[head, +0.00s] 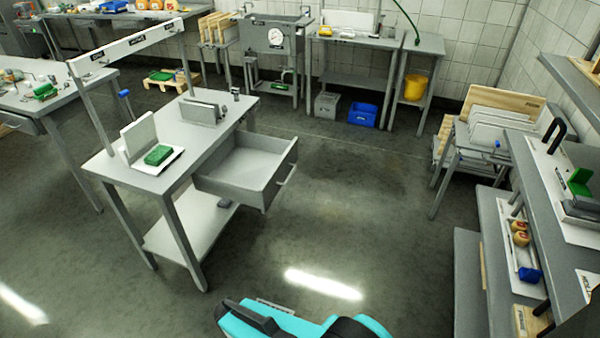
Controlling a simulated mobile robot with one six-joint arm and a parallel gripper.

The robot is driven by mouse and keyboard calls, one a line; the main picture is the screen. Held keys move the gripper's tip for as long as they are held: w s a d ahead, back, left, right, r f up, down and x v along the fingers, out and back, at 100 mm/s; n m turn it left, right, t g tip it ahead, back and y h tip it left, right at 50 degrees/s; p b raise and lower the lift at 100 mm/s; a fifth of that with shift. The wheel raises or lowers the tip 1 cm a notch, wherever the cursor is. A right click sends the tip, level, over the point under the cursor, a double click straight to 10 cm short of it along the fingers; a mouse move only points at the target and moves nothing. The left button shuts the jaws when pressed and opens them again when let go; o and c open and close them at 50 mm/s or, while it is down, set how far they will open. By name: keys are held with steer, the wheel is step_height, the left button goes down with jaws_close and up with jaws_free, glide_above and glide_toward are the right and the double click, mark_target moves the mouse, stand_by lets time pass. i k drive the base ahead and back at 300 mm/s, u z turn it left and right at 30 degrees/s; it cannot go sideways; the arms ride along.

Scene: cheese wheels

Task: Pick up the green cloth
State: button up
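A small green folded block (158,155), which looks like the green cloth, lies on a white holder (138,160) with an upright back panel. The holder stands near the front end of a grey table. Another green thing (44,91) lies on the table at the far left, and an upright green piece (580,181) is on the right shelf. I cannot tell whether either of these is cloth. My gripper is not in view; only teal and black parts of my body show at the bottom.
The grey table's drawer (245,170) stands open, sticking out to the right. A frame with a white sign bar (125,48) rises on the table's left side. The middle floor (340,215) is clear. A shelf unit (545,200) stands close at the right.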

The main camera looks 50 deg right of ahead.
mark_target(161, 152)
steer(key=u, duration=0.65)
steer(key=k, duration=0.1)
steer(key=z, duration=1.8)
steer(key=i, duration=0.45)
steer(key=z, duration=0.15)
steer(key=k, duration=0.55)
steer(key=u, duration=0.2)
steer(key=i, duration=0.6)
steer(key=z, duration=0.05)
